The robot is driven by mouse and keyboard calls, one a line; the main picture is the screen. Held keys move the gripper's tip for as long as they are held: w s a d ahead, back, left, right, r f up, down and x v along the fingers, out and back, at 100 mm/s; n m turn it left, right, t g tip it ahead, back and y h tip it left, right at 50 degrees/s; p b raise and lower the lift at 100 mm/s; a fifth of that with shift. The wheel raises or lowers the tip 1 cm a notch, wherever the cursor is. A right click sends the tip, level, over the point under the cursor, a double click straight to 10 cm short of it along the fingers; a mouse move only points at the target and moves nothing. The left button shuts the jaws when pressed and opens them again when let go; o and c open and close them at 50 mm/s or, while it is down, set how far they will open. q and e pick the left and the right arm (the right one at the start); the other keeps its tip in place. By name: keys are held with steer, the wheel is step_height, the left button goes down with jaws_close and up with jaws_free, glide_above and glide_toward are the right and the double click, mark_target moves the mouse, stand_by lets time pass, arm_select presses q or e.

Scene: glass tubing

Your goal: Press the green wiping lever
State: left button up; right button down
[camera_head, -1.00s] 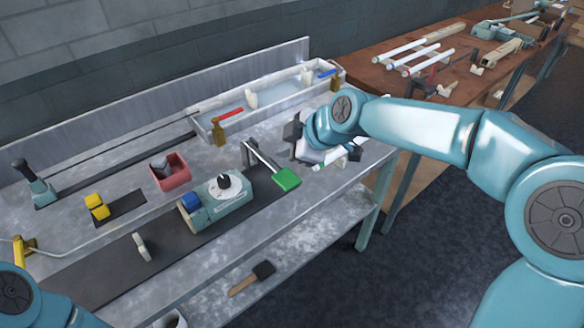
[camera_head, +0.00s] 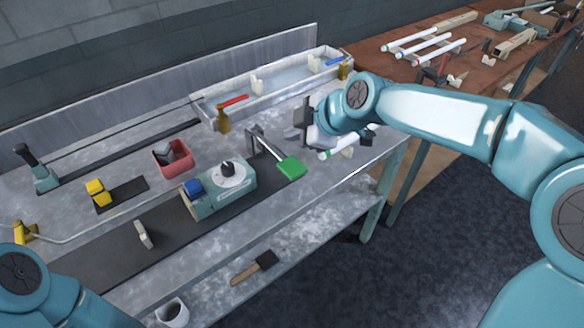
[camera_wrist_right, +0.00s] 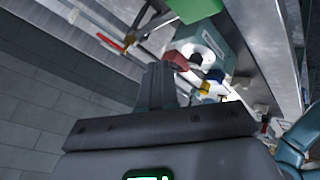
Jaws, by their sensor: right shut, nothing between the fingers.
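The green lever (camera_head: 291,168) is a flat green pad on a thin pale arm, which runs from a grey upright bracket (camera_head: 255,138) on the metal bench. The pad also shows large at the top of the right wrist view (camera_wrist_right: 196,8). My right gripper (camera_head: 303,113) is shut and empty. It is above and behind the pad in the head view, apart from it. Its closed dark fingers (camera_wrist_right: 158,82) show in the wrist view, below the pad in the picture. Only a link of my left arm shows at the lower left; its gripper is out of view.
A teal box (camera_head: 222,191) with a dial and a blue button sits left of the lever. A red bin (camera_head: 173,158), a yellow block (camera_head: 98,192) and a long tray (camera_head: 262,107) with brass-coloured valves are further back. A white tube (camera_head: 343,147) lies near my right gripper.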

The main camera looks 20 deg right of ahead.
steer(key=b, duration=0.4)
glide_above(294, 168)
step_height(294, 168, down, 6)
steer(key=shift+s+r, duration=0.15)
steer(key=shift+r, duration=0.05)
steer(key=shift+f, duration=0.25)
stand_by(1.3)
steer(key=shift+f+b, duration=0.45)
steer(key=shift+b, duration=0.45)
steer(key=shift+f+b, duration=1.6)
steer(key=shift+b, duration=0.25)
stand_by(1.0)
steer(key=shift+s+d+f+b, duration=0.2)
steer(key=shift+s+f+b, duration=0.1)
steer(key=shift+f+b, duration=0.45)
stand_by(1.0)
